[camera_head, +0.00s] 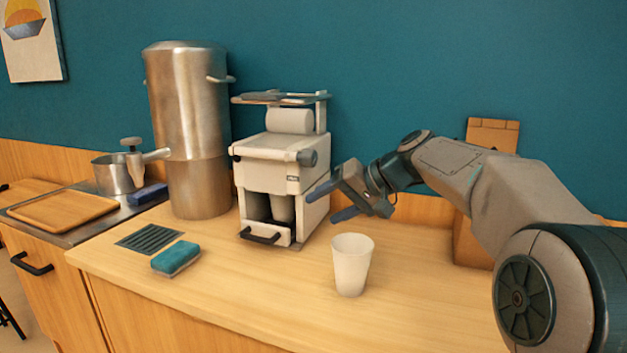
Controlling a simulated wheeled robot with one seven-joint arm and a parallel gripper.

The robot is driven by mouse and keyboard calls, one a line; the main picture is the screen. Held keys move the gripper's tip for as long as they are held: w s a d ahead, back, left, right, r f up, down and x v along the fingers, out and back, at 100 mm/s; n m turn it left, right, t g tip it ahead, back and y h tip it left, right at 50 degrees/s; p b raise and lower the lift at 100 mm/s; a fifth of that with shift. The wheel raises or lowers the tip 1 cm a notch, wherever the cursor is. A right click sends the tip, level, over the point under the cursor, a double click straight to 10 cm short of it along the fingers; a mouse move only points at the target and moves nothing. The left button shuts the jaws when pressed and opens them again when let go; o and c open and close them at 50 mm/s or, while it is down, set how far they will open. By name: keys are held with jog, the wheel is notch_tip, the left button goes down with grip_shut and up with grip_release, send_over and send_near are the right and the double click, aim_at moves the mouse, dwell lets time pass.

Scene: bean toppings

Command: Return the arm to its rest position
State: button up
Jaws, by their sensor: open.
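My gripper (332,201) is open, with its two dark fingers spread and pointing left. It is in front of the right side of the white coffee machine (272,165) and above and behind the white cup (351,266). Nothing shows between the fingers. My arm reaches in from the right, over the counter. The cup stands upright and apart from the gripper. Whether the fingers touch the machine I cannot tell from this one view.
A tall metal urn (187,130) stands left of the machine. A teal sponge (176,258) and a dark drain grate (150,238) lie on the wooden counter (240,295). A wooden box (473,245) stands behind my arm. The counter's front is clear left of the cup.

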jog(key=s+d+f+h+p, duration=0.1)
jog(key=s+d+h+p, duration=0.2)
jog(key=s, duration=0.6)
jog(key=s+d+f+g+h+p, duration=0.1)
jog(key=s+d+h+p, duration=0.2)
jog(key=s+p, duration=0.4)
jog(key=s+d+f+h+p, duration=0.1)
jog(key=s+d+h+p, duration=0.2)
jog(key=s, duration=0.9)
jog(key=d+p, duration=0.1)
jog(key=p, duration=0.1)
jog(key=shift+s+d+m+g+h+p, duration=0.3)
jog(key=shift+m+g+h+p, duration=0.05)
jog(key=shift+m+g+h, duration=0.05)
